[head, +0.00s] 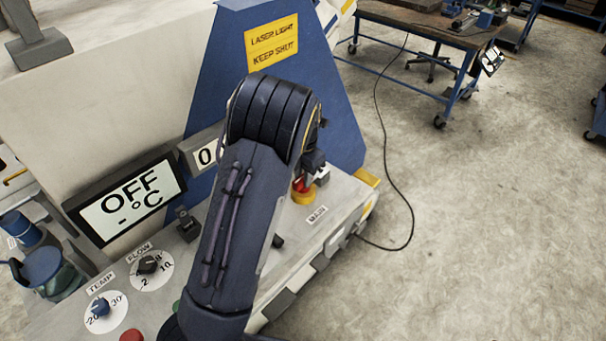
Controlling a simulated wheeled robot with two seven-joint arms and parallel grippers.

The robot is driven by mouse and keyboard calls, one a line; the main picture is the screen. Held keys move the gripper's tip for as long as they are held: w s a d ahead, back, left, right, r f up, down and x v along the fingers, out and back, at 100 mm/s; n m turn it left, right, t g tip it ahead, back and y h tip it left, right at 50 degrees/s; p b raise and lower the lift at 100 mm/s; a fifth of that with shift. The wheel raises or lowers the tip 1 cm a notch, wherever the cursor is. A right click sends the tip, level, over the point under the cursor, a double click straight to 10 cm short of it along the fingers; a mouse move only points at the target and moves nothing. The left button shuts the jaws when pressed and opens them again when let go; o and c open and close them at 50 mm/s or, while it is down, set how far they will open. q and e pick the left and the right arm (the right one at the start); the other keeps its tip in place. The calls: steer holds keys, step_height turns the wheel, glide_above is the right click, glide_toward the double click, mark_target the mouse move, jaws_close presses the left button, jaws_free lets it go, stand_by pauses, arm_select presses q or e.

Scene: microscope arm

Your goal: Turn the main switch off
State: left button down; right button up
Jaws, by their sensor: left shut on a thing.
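The main switch (304,194) is a red knob on a yellow base, on the sloped grey panel at the centre right. A label reading MAIN (317,215) is just below it. My left arm reaches across the panel from below, and my left gripper (315,172) is at the switch, shut on its red knob. The forearm and wrist hide most of the gripper, so the fingers and the knob's angle are hard to see. My right gripper is out of view.
A display (130,198) reads OFF and - °C. The TEMP dial (100,307) and FLOW dial (148,265) are left of my arm. A blue housing (335,110) with a yellow laser warning sign rises behind the switch. Open floor lies to the right, crossed by a black cable (388,150).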

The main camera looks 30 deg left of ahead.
arm_select(q)
steer(key=shift+w, duration=0.1)
steer(key=c, duration=1.3)
jaws_free()
step_height(320, 180, up, 7)
steer(key=shift+r+b, duration=0.15)
steer(key=shift+b, duration=0.35)
steer(key=shift+r, duration=0.3)
